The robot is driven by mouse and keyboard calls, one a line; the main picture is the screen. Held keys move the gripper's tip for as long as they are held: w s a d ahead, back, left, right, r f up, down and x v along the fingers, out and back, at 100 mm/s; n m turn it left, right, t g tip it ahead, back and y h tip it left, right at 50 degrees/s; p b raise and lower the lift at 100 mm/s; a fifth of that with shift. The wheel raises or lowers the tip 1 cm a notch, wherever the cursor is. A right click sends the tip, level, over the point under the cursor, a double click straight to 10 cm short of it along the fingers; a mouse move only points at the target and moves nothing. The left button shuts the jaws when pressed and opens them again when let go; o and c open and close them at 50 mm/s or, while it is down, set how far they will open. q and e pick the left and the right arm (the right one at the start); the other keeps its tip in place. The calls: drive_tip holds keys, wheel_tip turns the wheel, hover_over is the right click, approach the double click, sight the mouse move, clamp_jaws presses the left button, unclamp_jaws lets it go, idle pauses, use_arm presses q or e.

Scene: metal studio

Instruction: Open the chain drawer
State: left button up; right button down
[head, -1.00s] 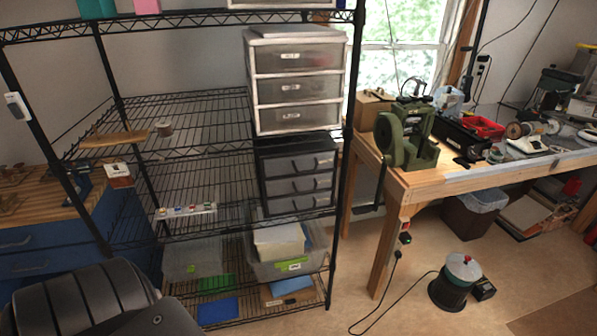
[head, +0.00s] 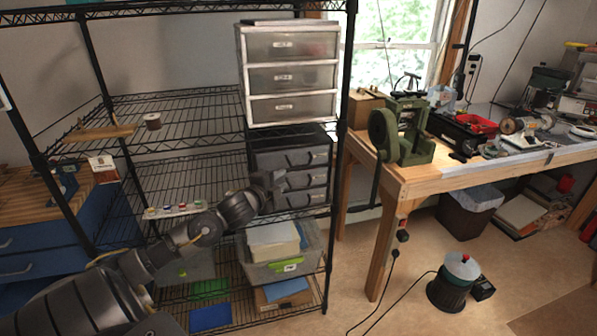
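A white-framed unit of three labelled drawers (head: 288,77) stands on the black wire shelf. The labels are too small to read, so I cannot tell which drawer is the chain drawer. Below it, a black and grey three-drawer unit (head: 306,158) stands on the lower shelf; its drawers look shut. My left gripper (head: 272,183) is at the left front of this lower unit, overlapping its middle and lower drawers in the view. I cannot tell whether it touches them or whether its fingers are open. My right gripper is not in view.
The wire rack's front right post (head: 339,150) stands beside the drawer units. A wooden workbench (head: 420,180) with a green machine (head: 402,132) stands right.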

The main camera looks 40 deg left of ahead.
sight(300, 166)
use_arm(q)
drive_tip(key=x, duration=0.3)
drive_tip(key=p+x, duration=0.1)
drive_tip(key=x, duration=0.3)
drive_tip(key=p+x, duration=0.1)
drive_tip(key=x, duration=0.2)
drive_tip(key=shift+w+r, duration=0.3)
drive_tip(key=shift+w, duration=0.1)
clamp_jaws()
